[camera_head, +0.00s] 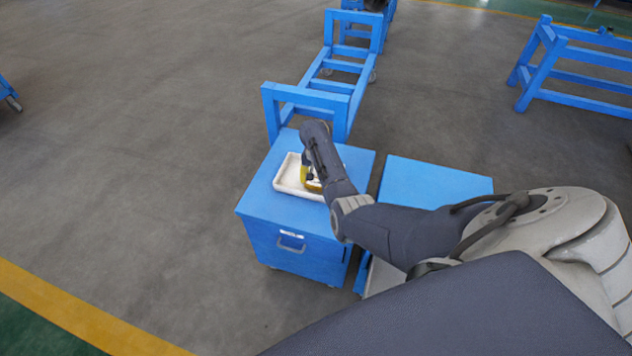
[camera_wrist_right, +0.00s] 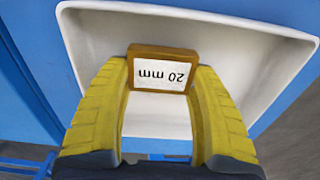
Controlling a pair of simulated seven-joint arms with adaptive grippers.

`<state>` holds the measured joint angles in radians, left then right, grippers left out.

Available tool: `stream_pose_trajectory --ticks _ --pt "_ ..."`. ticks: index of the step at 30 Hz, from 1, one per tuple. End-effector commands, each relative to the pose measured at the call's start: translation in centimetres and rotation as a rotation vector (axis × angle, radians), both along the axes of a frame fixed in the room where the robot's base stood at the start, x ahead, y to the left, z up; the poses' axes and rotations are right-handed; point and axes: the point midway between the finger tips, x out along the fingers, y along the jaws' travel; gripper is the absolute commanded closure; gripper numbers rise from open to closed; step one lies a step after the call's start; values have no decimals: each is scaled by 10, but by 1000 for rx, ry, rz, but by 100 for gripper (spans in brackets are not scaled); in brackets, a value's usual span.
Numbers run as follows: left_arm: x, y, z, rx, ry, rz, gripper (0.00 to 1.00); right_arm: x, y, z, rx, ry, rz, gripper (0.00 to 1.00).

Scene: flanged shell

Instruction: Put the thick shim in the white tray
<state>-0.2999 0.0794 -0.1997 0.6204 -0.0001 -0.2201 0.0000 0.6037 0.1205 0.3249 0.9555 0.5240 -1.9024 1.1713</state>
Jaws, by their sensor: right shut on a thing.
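The white tray (camera_head: 287,178) sits on top of a blue cabinet in the head view. In the right wrist view the white tray (camera_wrist_right: 262,52) fills the upper part, and its visible floor is empty. My right gripper (camera_wrist_right: 160,78) is shut on the thick shim (camera_wrist_right: 160,62), a brown-edged block with a white "20 mm" label that reads upside down. The shim is held over the tray; I cannot tell whether it touches the tray floor. In the head view my right gripper (camera_head: 308,175) is at the tray, partly hidden by my arm. My left gripper is not in view.
The blue cabinet (camera_head: 262,205) has a front drawer handle. A second blue surface (camera_head: 435,183) stands to its right, partly behind my arm. A blue frame cart (camera_head: 322,88) stands behind the cabinet. Open floor lies to the left.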

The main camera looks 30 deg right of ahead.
Motion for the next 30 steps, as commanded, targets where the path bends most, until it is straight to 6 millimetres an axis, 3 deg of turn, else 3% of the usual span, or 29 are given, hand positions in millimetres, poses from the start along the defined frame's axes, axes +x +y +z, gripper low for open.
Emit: stream_pose_trajectory --ticks 17,18,23,30 --pt "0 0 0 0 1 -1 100 0 -1 -12 0 0 0 75" --pt "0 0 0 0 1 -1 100 0 0 -12 -1 -1 0 35" --pt "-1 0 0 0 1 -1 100 0 -1 -12 -1 -1 0 17" --pt "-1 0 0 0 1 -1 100 0 -1 -12 -1 -1 0 17"
